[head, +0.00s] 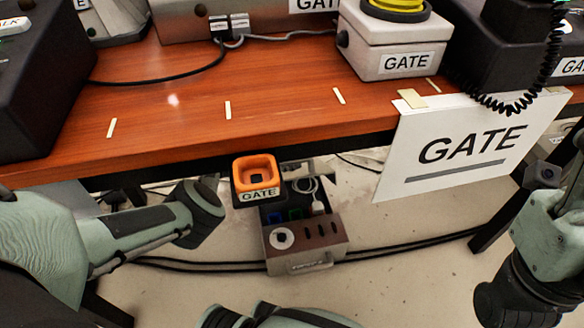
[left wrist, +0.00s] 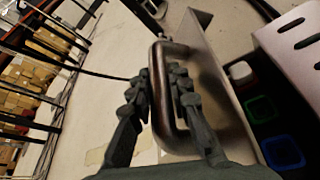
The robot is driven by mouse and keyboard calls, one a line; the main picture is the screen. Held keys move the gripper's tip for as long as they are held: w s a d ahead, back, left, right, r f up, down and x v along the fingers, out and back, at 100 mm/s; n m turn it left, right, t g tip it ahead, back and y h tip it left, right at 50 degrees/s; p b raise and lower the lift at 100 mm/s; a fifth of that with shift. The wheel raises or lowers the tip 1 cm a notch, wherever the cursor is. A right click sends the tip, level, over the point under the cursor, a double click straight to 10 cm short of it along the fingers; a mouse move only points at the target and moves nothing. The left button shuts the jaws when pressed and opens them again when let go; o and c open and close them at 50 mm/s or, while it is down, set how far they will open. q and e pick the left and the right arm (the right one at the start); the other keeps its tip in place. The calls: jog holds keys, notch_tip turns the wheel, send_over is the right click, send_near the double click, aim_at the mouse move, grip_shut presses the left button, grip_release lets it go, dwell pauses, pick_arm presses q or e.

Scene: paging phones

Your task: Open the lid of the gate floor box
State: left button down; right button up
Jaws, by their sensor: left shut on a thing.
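The gate floor box (head: 318,256) stands on the floor below the table edge, with a slotted brown plate, a round white socket and blue and green ports in view. In the left wrist view, a flat metal lid panel (left wrist: 220,72) stands on edge beside the coloured ports. It has a dark brown handle (left wrist: 158,85). My left gripper (left wrist: 163,88) is shut on this handle, one finger on each side of the bar. In the head view, my left arm reaches in from the left, and I cannot make out its fingers.
An orange-rimmed GATE holder (head: 257,193) at the table edge partly hides the area behind the box. A white GATE sign (head: 462,145) hangs to the right. Black cables (head: 400,250) cross the floor. The wooden table (head: 190,110) lies above.

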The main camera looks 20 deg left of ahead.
pick_arm(q)
jog(key=shift+w+r, duration=0.15)
jog(key=shift+r, duration=0.05)
jog(key=c, duration=1.7)
grip_release()
jog(key=shift+d, duration=0.1)
